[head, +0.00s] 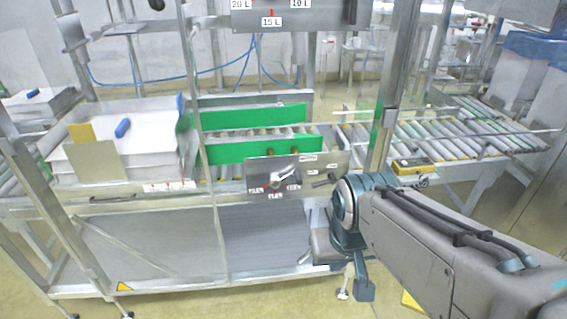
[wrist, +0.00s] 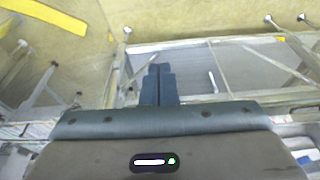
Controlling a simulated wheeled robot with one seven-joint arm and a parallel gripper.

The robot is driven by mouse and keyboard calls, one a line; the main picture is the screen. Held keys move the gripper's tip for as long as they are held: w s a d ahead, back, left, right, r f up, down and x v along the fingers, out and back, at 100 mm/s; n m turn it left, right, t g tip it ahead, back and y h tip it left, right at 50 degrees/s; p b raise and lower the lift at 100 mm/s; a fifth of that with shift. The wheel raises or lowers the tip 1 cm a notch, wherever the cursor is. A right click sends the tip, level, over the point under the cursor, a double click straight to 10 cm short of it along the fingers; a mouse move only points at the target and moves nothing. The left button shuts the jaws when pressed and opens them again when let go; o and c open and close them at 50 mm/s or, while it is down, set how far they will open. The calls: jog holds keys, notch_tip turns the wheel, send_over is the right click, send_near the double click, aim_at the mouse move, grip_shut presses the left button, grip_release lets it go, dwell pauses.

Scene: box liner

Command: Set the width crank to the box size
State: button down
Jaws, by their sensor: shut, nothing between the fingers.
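A grey control panel (head: 262,172) is fixed to the front of the machine frame, below the green guides. It carries a dial with a pale crank handle (head: 285,177) tilted up to the right and small labels around it, too small to read surely. A second, dark handle (head: 322,183) sits to its right. I cannot tell which is the width crank. An upper sign (head: 290,14) reads 20 L, 15 L and 10 L, with a red mark above 15 L. My gripper (wrist: 158,84) is shut and empty in the wrist view, pointing downward, apart from the panel.
Green guides (head: 262,148) flank a roller lane behind the panel. A white tray (head: 160,163) with blue and tan pieces is at left. A roller conveyor (head: 440,138) runs right. A frame post (head: 388,112) stands right of the panel. The floor in front is mostly free.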

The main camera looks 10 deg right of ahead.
dwell(0.4)
jog(key=c, duration=1.8)
grip_release()
jog(key=o, duration=0.5)
jog(key=shift+w+f, duration=0.3)
jog(key=shift+w, duration=0.05)
jog(key=shift+c, duration=0.2)
jog(key=shift+o, duration=0.4)
jog(key=w+f+t+b, duration=0.4)
jog(key=w+f+b, duration=0.2)
jog(key=w, duration=0.6)
jog(key=w+f+t+b, duration=0.4)
jog(key=w+f+b, duration=0.3)
jog(key=w, duration=0.5)
jog(key=shift+w+t, duration=0.3)
jog(key=m+t+b, duration=0.2)
jog(key=t+b, duration=0.5)
send_near(300, 182)
jog(key=w, duration=1.3)
jog(key=shift+r, duration=0.1)
jog(key=shift+c, duration=0.3)
jog(key=shift+a, duration=0.1)
grip_shut()
